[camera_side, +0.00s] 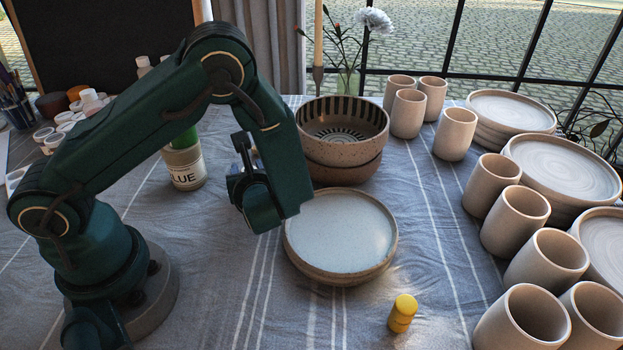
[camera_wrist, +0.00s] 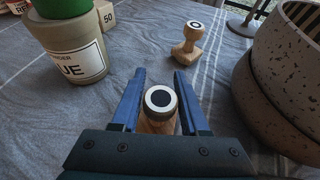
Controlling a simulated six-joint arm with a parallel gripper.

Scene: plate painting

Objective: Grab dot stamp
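The dot stamp (camera_wrist: 160,102) shows in the wrist view as a wooden piece with a white top bearing a solid black dot. It stands between the two blue fingers of my gripper (camera_wrist: 158,90), which are spread apart on either side of it. Narrow gaps seem to show between the stamp and the fingers. In the side view my gripper (camera_side: 240,160) is behind the plate's upper left, left of the bowls, and the dot stamp is hidden there.
A second wooden stamp (camera_wrist: 187,47) stands farther ahead. A powder blue jar (camera_wrist: 75,50) is at left, and stacked speckled bowls (camera_side: 343,128) are close at right. A plate (camera_side: 340,235), several cups (camera_side: 490,185) and a small yellow piece (camera_side: 402,312) stand on the cloth.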

